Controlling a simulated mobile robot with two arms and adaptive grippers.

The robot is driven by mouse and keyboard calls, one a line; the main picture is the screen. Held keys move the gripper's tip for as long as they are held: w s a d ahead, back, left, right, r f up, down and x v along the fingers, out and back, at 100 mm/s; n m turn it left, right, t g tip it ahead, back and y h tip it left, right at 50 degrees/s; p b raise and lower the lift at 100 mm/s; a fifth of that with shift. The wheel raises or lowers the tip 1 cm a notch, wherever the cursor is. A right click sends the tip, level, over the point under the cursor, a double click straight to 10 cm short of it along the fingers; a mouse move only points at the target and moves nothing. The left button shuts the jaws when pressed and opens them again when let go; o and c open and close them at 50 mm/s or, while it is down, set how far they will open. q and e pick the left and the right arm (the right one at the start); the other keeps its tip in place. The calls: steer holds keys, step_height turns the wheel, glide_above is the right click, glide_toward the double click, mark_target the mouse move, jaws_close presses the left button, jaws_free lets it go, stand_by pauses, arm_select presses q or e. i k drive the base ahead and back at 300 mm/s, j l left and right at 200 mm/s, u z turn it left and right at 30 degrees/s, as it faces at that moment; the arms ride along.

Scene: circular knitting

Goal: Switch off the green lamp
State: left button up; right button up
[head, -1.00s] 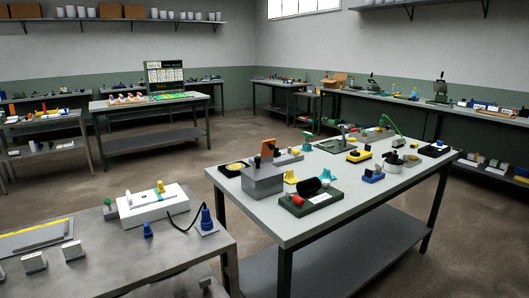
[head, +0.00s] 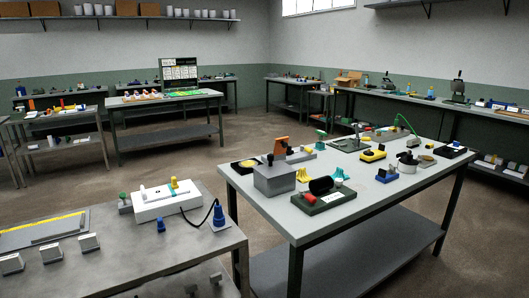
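A thin green curved arm (head: 404,124), which looks like a gooseneck lamp, stands toward the far right of the middle table. Its head and base are small, and I cannot tell whether it is lit or where its switch is. Neither of my grippers is in view.
The middle table (head: 297,222) carries a grey block (head: 274,178), a yellow device (head: 372,153) and several small tools. A grey bench (head: 120,262) with a white box (head: 166,202) stands at the near left. Bare floor (head: 185,158) lies between them and the back tables.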

mark_target(122, 195)
steer(key=i+j+u, duration=0.2)
steer(key=i, duration=0.25)
steer(key=i+j+u, duration=0.2)
steer(key=i, duration=0.25)
steer(key=i+j+u, duration=0.2)
steer(key=i, duration=0.25)
steer(key=l, duration=0.1)
